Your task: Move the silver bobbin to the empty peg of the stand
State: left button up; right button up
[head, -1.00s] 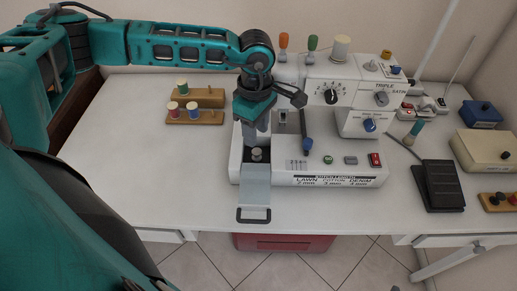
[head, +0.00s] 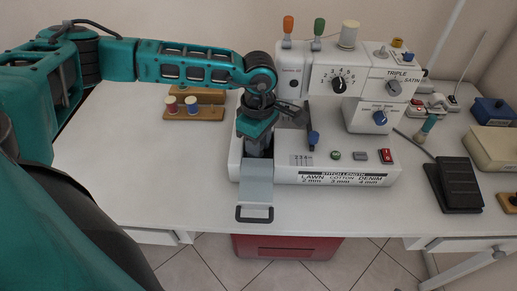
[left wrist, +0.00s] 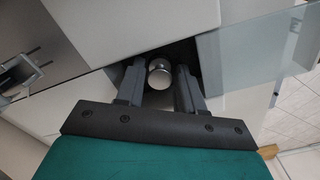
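The silver bobbin (left wrist: 160,73) shows in the left wrist view as a round pale top inside a dark opening in the white sewing machine's bed. My left gripper (left wrist: 161,66) points down into this opening, one finger on each side of the bobbin, with what looks like a narrow gap. In the head view the gripper (head: 257,151) hides the bobbin. A wooden stand (head: 208,115) at the left carries a red and a blue spool; its right end looks free of spools. A second wooden stand (head: 210,97) behind it is partly hidden by my arm. My right gripper is not in view.
The sewing machine (head: 335,178) stands right of the gripper, its upper body close by. A grey slide plate (head: 257,180) with a dark handle extends forward from the opening. A black pedal (head: 460,185) lies at right. The left tabletop (head: 150,175) is clear.

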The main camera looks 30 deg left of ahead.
pick_arm(q)
grip_shut()
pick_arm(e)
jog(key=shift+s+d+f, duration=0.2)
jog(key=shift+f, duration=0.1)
pick_arm(q)
jog(key=shift+r, duration=0.1)
